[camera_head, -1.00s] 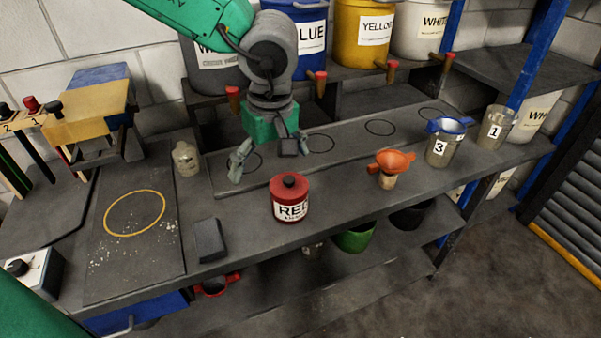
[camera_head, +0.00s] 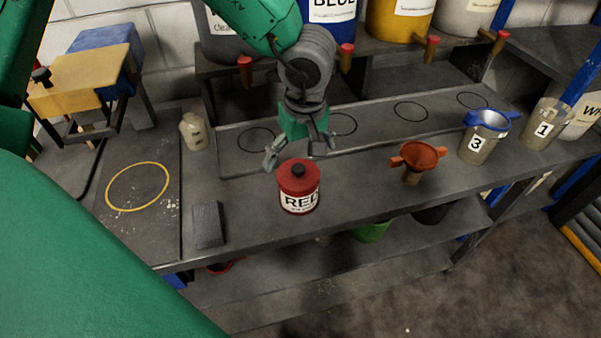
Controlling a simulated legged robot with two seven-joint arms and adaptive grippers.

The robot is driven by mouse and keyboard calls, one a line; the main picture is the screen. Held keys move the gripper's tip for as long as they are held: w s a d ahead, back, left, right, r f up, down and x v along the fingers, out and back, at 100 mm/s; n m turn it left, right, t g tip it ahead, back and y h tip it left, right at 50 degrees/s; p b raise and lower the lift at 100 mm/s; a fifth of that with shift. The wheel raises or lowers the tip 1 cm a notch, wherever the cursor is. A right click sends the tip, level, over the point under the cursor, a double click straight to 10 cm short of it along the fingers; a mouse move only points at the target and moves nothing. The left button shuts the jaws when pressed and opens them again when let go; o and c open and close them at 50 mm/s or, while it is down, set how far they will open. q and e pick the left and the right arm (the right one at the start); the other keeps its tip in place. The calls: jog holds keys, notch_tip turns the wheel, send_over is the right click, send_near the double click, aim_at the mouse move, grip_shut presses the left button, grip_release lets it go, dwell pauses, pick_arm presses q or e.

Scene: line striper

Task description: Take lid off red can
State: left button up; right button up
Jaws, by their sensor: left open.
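The red can (camera_head: 299,199) stands upright on the grey bench near its front edge, with a label reading RED. My left gripper (camera_head: 299,155) points down, open and empty, just behind and above the lid. Its fingers are spread to either side and appear apart from the knob. My right gripper is not in view.
An orange funnel (camera_head: 418,156) and cups marked 3 (camera_head: 478,145) and 1 (camera_head: 541,130) stand to the right. A small bottle (camera_head: 192,131) and a dark block (camera_head: 208,225) are at the left. Large labelled buckets line the shelf behind.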

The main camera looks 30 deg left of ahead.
aim_at(298, 168)
pick_arm(q)
jog(key=f, duration=0.2)
jog(key=a+f, duration=0.1)
jog(key=f, duration=0.1)
jog(key=shift+f, duration=0.2)
jog(key=shift+w+d+f, duration=0.15)
jog(key=shift+d+f, duration=0.15)
jog(key=shift+d, duration=0.05)
jog(key=shift+d+r, duration=0.1)
jog(key=shift+d, duration=0.1)
jog(key=shift+c, duration=0.5)
jog(key=c, duration=0.7)
jog(key=shift+a, duration=0.2)
jog(key=c, duration=0.4)
jog(key=shift+a, duration=0.25)
jog(key=shift+c, duration=0.4)
jog(key=shift+d, duration=0.15)
